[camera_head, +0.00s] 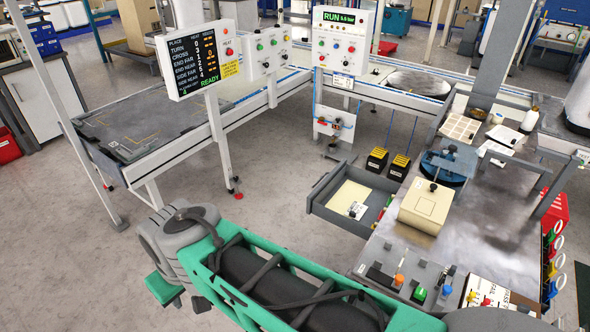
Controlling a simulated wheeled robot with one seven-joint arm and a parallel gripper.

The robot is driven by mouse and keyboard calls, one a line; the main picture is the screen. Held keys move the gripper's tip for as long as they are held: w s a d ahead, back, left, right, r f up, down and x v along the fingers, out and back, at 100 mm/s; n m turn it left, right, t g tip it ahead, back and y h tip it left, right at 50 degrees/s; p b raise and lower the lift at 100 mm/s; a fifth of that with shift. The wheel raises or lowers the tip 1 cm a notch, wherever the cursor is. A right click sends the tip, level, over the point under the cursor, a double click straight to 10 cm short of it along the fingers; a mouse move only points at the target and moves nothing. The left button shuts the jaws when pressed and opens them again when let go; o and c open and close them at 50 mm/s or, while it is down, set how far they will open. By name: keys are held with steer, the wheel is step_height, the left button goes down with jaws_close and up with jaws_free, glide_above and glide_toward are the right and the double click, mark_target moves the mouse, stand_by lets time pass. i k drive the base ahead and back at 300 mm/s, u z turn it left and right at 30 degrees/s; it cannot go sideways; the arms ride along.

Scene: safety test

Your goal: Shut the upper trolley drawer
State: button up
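A grey drawer (326,210) stands pulled out to the left from the metal-topped trolley bench (468,224). A beige sheet and a small white labelled item (357,209) lie inside it. Only this one drawer shows; whether another lies below it is hidden. My arm, a green link with black cables, crosses the lower left foreground and ends in grey joints, left of and nearer than the drawer. My gripper's fingers are not visible.
A beige box (425,204) and a blue round fixture (448,165) stand on the bench top. A panel with coloured buttons (405,275) is at its near edge. Two black-yellow blocks (377,160) are behind the drawer. The floor (265,180) left of the drawer is clear.

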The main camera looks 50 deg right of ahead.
mark_target(345, 183)
steer(key=i, duration=2.2)
steer(key=z, duration=3.3)
